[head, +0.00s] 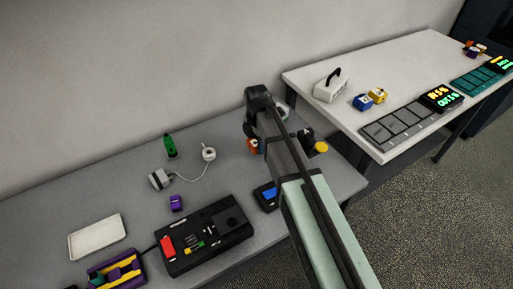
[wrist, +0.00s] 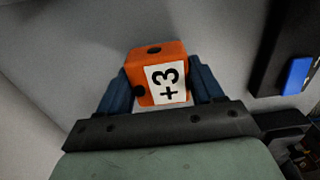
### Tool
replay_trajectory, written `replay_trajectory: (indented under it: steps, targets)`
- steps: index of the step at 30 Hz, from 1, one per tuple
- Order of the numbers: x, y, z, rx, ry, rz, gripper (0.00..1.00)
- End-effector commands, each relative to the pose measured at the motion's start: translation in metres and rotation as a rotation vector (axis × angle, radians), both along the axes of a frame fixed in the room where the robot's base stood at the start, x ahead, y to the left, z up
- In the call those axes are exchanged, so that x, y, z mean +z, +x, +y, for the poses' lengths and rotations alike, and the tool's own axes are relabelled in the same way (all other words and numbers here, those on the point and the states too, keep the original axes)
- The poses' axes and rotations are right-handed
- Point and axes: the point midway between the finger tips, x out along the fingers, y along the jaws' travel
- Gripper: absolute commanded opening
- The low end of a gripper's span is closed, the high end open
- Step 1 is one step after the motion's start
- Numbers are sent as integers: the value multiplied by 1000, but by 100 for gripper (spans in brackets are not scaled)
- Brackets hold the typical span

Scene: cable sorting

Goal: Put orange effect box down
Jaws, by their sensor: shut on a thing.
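The orange effect box (wrist: 157,58) has a white label reading "+3" and dark round spots on its faces. My gripper (wrist: 161,84) is shut on it, with one dark blue finger on each side. In the head view a small orange patch of the box (head: 252,146) shows beside my arm over the grey table (head: 110,195); the arm hides the rest. I cannot tell whether the box touches the table.
A yellow-topped object (head: 320,147) stands right of the arm. Left of the arm are a purple block (head: 176,203) and a white cabled plug (head: 208,153).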

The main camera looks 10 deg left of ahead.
Motion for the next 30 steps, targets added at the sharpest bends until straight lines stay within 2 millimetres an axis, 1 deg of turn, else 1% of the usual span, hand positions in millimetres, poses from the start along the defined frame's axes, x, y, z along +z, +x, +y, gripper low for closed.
replay_trajectory:
  steps: [6,9,21,22,30]
  targets:
    - [-24,0,0,0,-1,1,31]
    - [-32,0,0,0,-1,1,31]
    - [-36,0,0,0,0,0,31]
    - [-36,0,0,0,0,0,67]
    - [-36,0,0,0,0,0,92]
